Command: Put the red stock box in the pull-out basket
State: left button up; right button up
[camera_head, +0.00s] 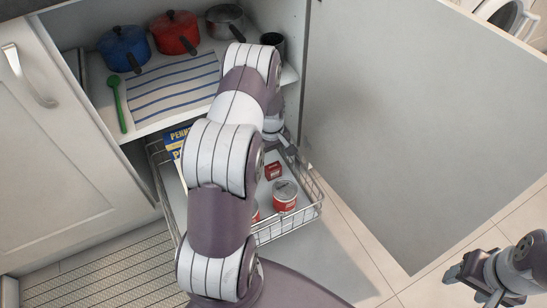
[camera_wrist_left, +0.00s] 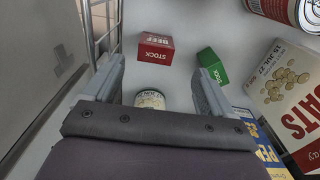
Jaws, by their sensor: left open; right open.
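The red stock box (camera_head: 273,171) is inside the pull-out wire basket (camera_head: 318,208), near its right side. In the left wrist view the red stock box (camera_wrist_left: 155,47) shows its "STOCK" and "BEEF" lettering and appears to rest on the pale basket floor. My left gripper (camera_wrist_left: 160,68) is open, its two fingers apart, with the box just beyond the fingertips and no finger visibly touching it. In the head view my left arm hides much of the basket and most of that gripper. My right gripper (camera_head: 466,282) is open and empty at the lower right, away from the basket.
The basket also holds a red-labelled can (camera_head: 285,195), a blue-yellow penne pack (camera_head: 177,141), a green box (camera_wrist_left: 212,68), an oats box (camera_wrist_left: 288,95) and a pale-topped can (camera_wrist_left: 150,99). A shelf with pots (camera_head: 175,32) is above; an open door (camera_head: 400,120) stands right.

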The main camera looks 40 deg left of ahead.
aim_at(272, 168)
pick_arm(q)
jog(key=s+d+r+m+p, duration=0.1)
jog(key=d+r+m, duration=0.25)
jog(key=r, duration=0.35)
jog(key=s+d+r+m, duration=0.1)
jog(key=d+r+m, duration=0.1)
jog(key=d+r, duration=0.35)
jog(key=s+d+r+m+t, duration=0.1)
jog(key=s+d+r+m, duration=0.6)
jog(key=s, duration=0.5)
jog(key=shift+s+d+r, duration=0.25)
jog(key=shift+d+r, duration=0.55)
jog(key=shift+d, duration=0.3)
